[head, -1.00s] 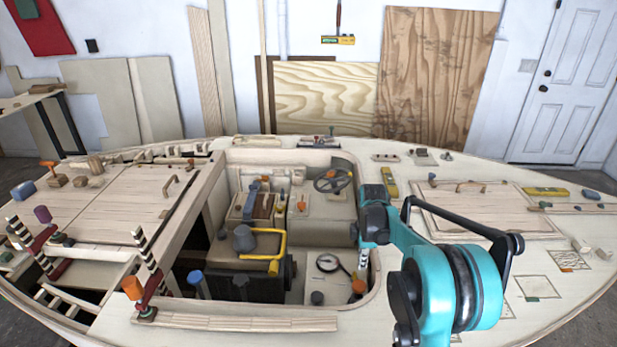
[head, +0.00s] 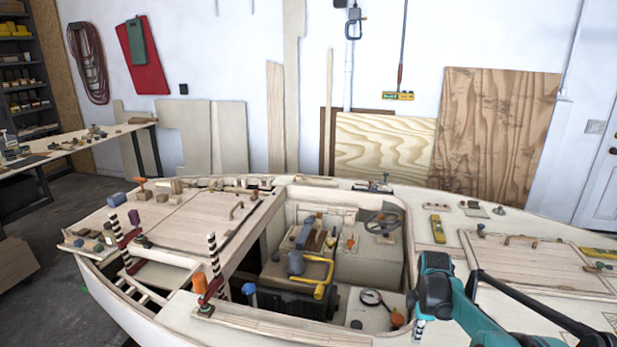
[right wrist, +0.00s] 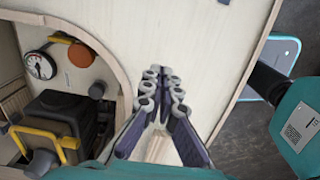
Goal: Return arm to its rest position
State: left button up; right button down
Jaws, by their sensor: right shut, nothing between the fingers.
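My right arm comes in from the lower right in the head view, in teal and black. Its right gripper shows in the right wrist view (right wrist: 162,95), with the grey-tipped fingers close together and nothing between them. It is over the pale plywood deck, beside the rounded edge of the cockpit opening. In the head view the fingers are hidden or cut off. My left gripper is not in view.
The plywood hull (head: 185,312) fills the lower head view. In its open cockpit are a yellow-handled dark box (head: 300,298), a steering wheel (head: 382,222) and a round gauge (head: 371,297). A workbench (head: 78,150) stands at the left. Grey floor shows beside the hull.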

jog(key=shift+s+a+r, duration=0.2)
jog(key=shift+s+r, duration=0.3)
jog(key=shift+r, duration=0.05)
jog(key=shift+a+r+m, duration=0.35)
jog(key=shift+r+m, duration=0.05)
jog(key=s+a+r+m+t, duration=0.2)
jog(key=s+a+r+m, duration=0.25)
jog(key=s, duration=0.35)
jog(key=s+a+r+m+t, duration=0.3)
jog(key=s+a+r+m, duration=0.15)
jog(key=s, duration=0.35)
jog(key=s+a+f+m+t, duration=0.2)
jog(key=s+m, duration=0.3)
jog(key=s, duration=0.2)
jog(key=shift+s, duration=0.35)
jog(key=shift+a, duration=0.1)
